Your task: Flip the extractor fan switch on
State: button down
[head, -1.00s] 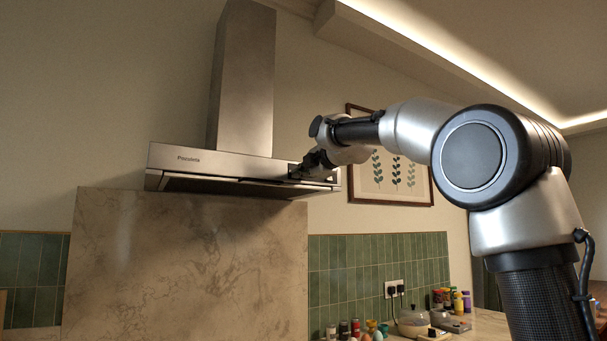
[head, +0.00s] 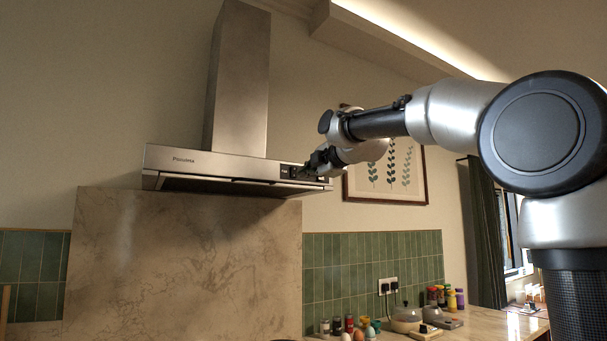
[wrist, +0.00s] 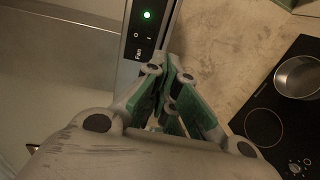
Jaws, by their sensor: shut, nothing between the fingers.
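The extractor hood (head: 225,166) is on the wall, with a black control panel (head: 288,172) near the right end of its front face. In the wrist view the black fan switch panel (wrist: 144,38) carries the word "Fan", O and I marks and a lit green light (wrist: 147,15). The rocker's tilt is not clear. My gripper (head: 306,168) is beside the panel's right part in the head view. In the wrist view my gripper (wrist: 170,72) is shut and empty, its tips close below the "Fan" label. I cannot tell whether they touch the hood.
A marble splashback (head: 185,265) is under the hood, and a framed leaf print (head: 410,180) hangs to the right. Jars, eggs and a lidded pot (head: 406,317) stand on the counter. A hob (wrist: 290,110) with a metal pan (wrist: 298,77) lies below.

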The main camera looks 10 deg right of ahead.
jog(key=shift+f+v, duration=0.2)
jog(key=shift+v, duration=0.65)
jog(key=shift+f+v, duration=0.2)
jog(key=shift+v, duration=0.6)
jog(key=shift+f+v, duration=0.2)
jog(key=shift+v, duration=0.65)
jog(key=s+d+f+m+g+h, duration=0.1)
jog(key=s+f+m+g, duration=0.2)
jog(key=f+m, duration=0.45)
jog(key=s+d+f+m+g+h, duration=0.1)
jog(key=s+f+m+g, duration=0.25)
jog(key=f, duration=0.75)
jog(key=s+d+f+m+g+h, duration=0.1)
jog(key=s+d+f+m, duration=0.2)
jog(key=s+f, duration=0.5)
jog(key=s+d+f+m+g+h, duration=0.1)
jog(key=s+d+f+m, duration=0.3)
jog(key=s+f, duration=0.4)
jog(key=s+d+f+m+g+h, duration=0.1)
jog(key=s+d+f+m+g, duration=0.2)
jog(key=s+d+f, duration=0.2)
jog(key=shift+s+d+f+m, duration=0.25)
jog(key=shift+s+f, duration=1.65)
jog(key=shift+s, duration=1.9)
